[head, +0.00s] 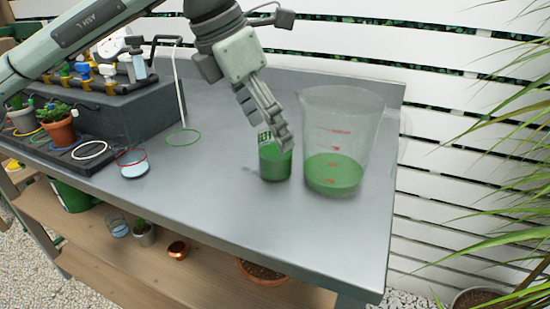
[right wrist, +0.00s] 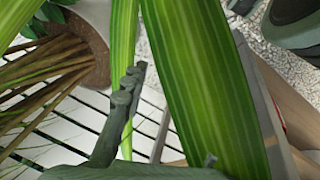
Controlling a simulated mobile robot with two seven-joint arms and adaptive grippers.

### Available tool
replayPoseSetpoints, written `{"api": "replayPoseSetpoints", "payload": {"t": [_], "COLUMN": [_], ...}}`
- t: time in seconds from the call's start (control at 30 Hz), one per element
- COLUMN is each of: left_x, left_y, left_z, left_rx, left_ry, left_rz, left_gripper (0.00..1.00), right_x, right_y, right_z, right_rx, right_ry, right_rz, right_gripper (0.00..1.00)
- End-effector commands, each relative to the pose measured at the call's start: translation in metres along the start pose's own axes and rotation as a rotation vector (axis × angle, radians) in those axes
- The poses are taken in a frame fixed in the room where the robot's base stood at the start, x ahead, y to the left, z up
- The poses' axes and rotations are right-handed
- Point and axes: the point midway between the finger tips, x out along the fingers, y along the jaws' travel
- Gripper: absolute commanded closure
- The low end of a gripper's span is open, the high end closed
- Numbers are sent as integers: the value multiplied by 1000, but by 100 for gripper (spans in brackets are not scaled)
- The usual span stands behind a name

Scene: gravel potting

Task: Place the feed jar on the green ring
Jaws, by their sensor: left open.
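The feed jar (head: 275,168), a small clear jar with green liquid and a label, stands upright on the grey bench. My left gripper (head: 268,122) is open at the jar's upper part, its fingers covering some of the rim; I cannot tell whether they touch it. The thin green ring (head: 183,137) lies flat on the bench to the left of the jar, with nothing on it, below a white tube's lower end. In the right wrist view, a finger of my right gripper (right wrist: 122,110) shows among leaves; its opening is unclear.
A large beaker (head: 333,165) with green liquid stands just right of the jar. Bench between jar and green ring is clear. Long leaves (right wrist: 200,80) crowd the right wrist view.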

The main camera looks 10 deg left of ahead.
Motion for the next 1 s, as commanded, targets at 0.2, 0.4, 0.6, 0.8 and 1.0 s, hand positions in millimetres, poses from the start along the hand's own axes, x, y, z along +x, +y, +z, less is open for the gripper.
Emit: {"api": "replayPoseSetpoints", "payload": {"t": [0.2,0.4,0.6,0.8,1.0], "left_x": [32,49,49,49,49], "left_y": [-4,-4,-3,-3,-3], "left_z": [-7,-6,-6,-6,-6], "left_rx": [1,1,1,1,1], "left_ry": [4,2,1,1,2], "left_rz": [-3,-1,-1,-1,-1], "left_gripper": [26,26,26,49,74], "right_x": [6,13,12,10,8], "right_y": [-1,-2,-2,-2,-2], "right_z": [2,4,2,0,-1], "right_rx": [0,-1,0,0,0], "right_ry": [-9,-16,-11,-6,0], "right_rz": [-4,-6,-6,-6,-6], "right_gripper": [72,72,72,72,72]}}
